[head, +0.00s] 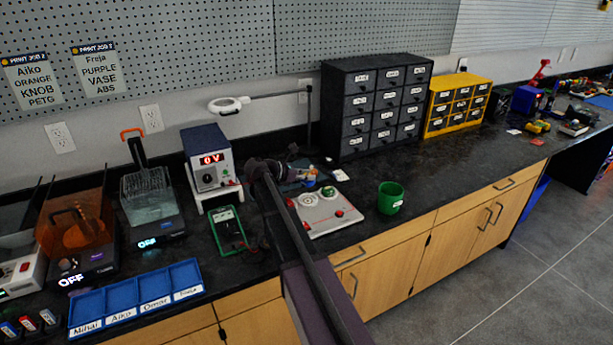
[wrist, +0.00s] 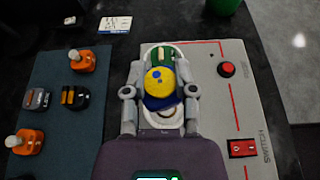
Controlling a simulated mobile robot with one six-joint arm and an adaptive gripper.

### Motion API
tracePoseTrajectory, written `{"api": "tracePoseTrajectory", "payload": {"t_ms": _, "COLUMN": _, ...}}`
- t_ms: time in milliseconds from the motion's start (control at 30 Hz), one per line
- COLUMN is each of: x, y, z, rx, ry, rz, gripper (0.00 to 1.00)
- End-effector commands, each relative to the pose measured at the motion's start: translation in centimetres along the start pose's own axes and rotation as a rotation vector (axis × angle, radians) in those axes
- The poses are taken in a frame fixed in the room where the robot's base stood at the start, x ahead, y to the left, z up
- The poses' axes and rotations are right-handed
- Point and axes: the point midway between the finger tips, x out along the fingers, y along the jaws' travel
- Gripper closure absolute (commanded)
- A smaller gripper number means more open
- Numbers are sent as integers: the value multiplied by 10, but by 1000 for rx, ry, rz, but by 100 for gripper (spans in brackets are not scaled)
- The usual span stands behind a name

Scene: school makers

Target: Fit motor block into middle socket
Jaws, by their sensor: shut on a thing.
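The motor block (wrist: 160,82), a round yellow top on a blue body, is between the fingers of my gripper (wrist: 159,91) in the wrist view. My gripper is shut on it, one finger on each side. The block is over the light grey board (wrist: 222,125), in line with a white-rimmed socket area. A green block (wrist: 160,53) shows just beyond it at the socket row's far end. Whether the motor block is seated or above the socket I cannot tell.
The board has a red button (wrist: 226,70) and a red switch (wrist: 242,149). A dark mat (wrist: 52,105) beside it holds orange and dark parts. A green cup (head: 390,198) stands right of the board. A black drawer cabinet (head: 374,107) stands behind.

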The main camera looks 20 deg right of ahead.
Motion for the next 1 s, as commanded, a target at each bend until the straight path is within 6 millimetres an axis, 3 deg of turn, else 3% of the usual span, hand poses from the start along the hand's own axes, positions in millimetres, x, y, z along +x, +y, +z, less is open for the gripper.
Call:
{"api": "tracePoseTrajectory", "payload": {"t_ms": 267, "x": 2, "y": 0, "z": -5, "rx": 0, "ry": 0, "rz": -1, "gripper": 100}}
{"api": "tracePoseTrajectory", "payload": {"t_ms": 1000, "x": 21, "y": 0, "z": -51, "rx": 1, "ry": 0, "rz": -1, "gripper": 100}}
